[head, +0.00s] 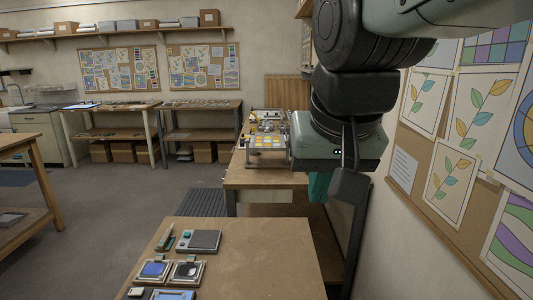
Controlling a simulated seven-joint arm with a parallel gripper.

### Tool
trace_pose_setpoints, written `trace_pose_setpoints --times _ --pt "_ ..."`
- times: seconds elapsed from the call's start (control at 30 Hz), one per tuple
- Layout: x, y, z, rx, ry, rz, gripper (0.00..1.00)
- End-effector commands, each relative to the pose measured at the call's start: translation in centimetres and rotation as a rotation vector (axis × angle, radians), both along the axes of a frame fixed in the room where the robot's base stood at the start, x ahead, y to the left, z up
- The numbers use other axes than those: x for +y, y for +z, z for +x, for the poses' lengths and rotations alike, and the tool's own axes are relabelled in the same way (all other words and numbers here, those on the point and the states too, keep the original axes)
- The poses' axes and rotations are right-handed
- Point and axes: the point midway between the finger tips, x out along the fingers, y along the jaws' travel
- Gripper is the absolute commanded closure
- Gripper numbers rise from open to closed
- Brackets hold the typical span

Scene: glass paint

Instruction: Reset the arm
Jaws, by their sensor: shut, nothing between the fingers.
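My arm comes in from the top right of the head view and hangs down with dark joints and a grey-green hand. My gripper (349,184) is the dark part at the lower end, seen from the side. It is shut and empty. It hangs in the air at the right, in front of the far workbench's right side and clear of the near table. The arm hides part of the far bench and the wall behind it.
A near wooden table (255,250) carries small trays of blue and dark pieces at its left; its right half is bare. A far workbench (262,177) holds a frame with yellow pieces. A pinboard wall (408,173) stands close at the right. Open floor (100,220) lies left.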

Motion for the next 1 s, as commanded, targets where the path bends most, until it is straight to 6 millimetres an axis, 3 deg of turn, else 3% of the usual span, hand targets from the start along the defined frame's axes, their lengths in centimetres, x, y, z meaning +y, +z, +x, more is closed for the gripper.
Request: trace_pose_setpoints --times 0.03,0.1,0.3,1.0 --pt "-1.2 -0.4 -2.1 -0.015 -0.007 -0.004 1.0" --pt "-2.3 -1.2 -4.5 -0.027 -0.007 -0.014 1.0" --pt "-3.7 -3.2 -8.3 -0.046 -0.001 -0.031 1.0" --pt "-3.9 -3.6 -8.9 -0.048 0.001 -0.035 1.0"
